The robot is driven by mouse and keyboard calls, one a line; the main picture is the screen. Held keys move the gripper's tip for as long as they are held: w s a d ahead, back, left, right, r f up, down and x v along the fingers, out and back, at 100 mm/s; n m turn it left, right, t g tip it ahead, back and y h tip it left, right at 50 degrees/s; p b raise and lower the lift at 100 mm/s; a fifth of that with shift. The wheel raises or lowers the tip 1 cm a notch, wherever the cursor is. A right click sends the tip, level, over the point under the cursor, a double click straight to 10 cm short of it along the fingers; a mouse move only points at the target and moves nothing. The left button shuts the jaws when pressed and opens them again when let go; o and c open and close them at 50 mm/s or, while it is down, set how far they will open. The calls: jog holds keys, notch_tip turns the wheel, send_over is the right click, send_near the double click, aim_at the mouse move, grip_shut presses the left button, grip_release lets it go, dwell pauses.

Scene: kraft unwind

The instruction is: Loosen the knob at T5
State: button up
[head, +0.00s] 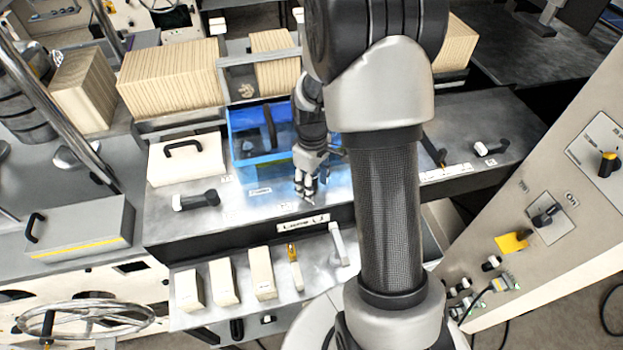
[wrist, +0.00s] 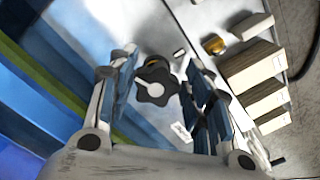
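A black star-shaped knob (wrist: 157,82) with a pale bar across its face shows in the wrist view, between the two fingers of my gripper (wrist: 163,68). The fingers are apart, with the knob in the gap and some room on both sides; I cannot tell whether either pad touches it. In the head view my gripper (head: 306,192) points down at the front part of the grey machine top (head: 240,205), just right of a small label. The knob is hidden there behind the gripper. I cannot read a T5 mark.
A blue open bin (head: 240,150) stands right behind my gripper. A lever with a white end (head: 195,200) lies to the left, another (head: 490,148) to the right. Pale blocks (head: 225,282) and a yellow-topped piece (head: 293,255) stand on the lower front shelf. A control panel (head: 560,200) slants at right.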

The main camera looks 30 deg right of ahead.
jog(key=shift+o, duration=1.4)
jog(key=shift+w+r, duration=0.1)
jog(key=shift+r, duration=0.05)
jog(key=shift+w, duration=0.1)
jog(key=shift+r, duration=0.3)
notch_tip(320, 180, up, 11)
jog(key=shift+r, duration=0.2)
